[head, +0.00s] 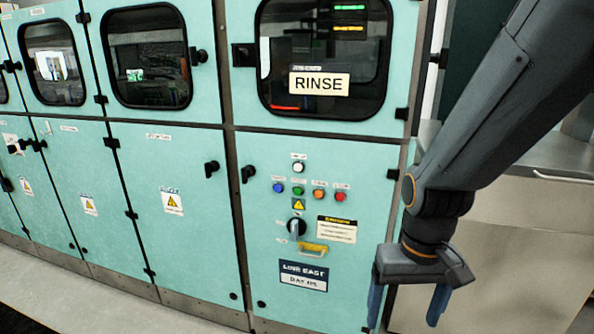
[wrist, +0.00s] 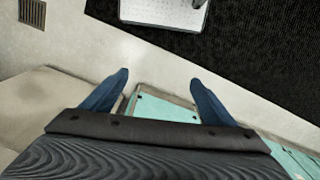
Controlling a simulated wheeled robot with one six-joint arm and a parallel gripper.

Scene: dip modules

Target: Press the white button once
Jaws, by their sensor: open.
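The white button (head: 298,167) is a small round button on the teal cabinet door of the RINSE bay, above a row of coloured buttons. My gripper (head: 408,308) hangs at the lower right of the head view, right of the door and lower than the white button, well apart from it. Its two blue fingers are spread, with nothing between them. In the wrist view, my gripper (wrist: 160,80) is open and points at the floor and a teal edge; the white button does not show there.
Blue (head: 278,188), green (head: 298,190), orange (head: 319,194) and red (head: 340,197) buttons sit just below the white one. A metal counter (head: 540,158) stands at the right.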

